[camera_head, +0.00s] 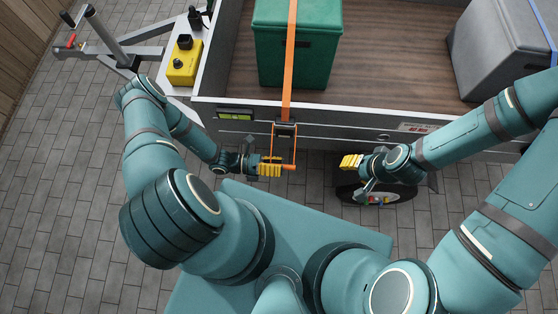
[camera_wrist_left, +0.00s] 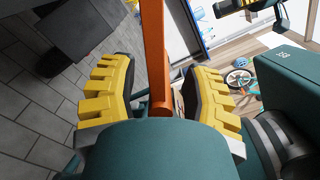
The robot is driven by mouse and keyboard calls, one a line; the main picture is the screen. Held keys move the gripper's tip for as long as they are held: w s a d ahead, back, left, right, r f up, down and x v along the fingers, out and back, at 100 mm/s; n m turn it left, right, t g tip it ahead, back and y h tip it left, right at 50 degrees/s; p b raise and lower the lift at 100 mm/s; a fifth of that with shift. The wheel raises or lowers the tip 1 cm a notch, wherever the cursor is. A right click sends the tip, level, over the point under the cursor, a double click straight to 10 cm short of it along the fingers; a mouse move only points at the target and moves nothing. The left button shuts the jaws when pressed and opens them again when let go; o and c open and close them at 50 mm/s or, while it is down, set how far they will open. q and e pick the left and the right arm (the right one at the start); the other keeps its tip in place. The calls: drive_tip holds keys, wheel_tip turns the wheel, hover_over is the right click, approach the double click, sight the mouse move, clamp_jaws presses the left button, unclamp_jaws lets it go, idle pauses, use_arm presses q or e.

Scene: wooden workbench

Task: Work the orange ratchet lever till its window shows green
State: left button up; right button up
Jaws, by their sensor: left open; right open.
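The orange ratchet lever (camera_head: 295,150) hangs as a frame below the dark ratchet body (camera_head: 286,129) on the trailer's side wall. An orange strap (camera_head: 291,60) runs up from the ratchet over a green box (camera_head: 300,55). My left gripper (camera_head: 270,166), with yellow fingers, is at the lever's lower end. In the left wrist view, the orange bar (camera_wrist_left: 155,60) passes between the open fingers, with gaps on both sides. My right gripper (camera_head: 351,161) is open and empty, right of the lever. The ratchet's window is too small to read.
A yellow-green panel (camera_head: 235,114) is on the trailer wall left of the ratchet. A yellow control box (camera_head: 184,65) stands at the left, a grey box (camera_head: 500,50) at the right. Paved floor (camera_head: 60,200) is clear at left.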

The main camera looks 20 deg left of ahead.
use_arm(q)
drive_tip(key=v, duration=1.2)
idle(0.6)
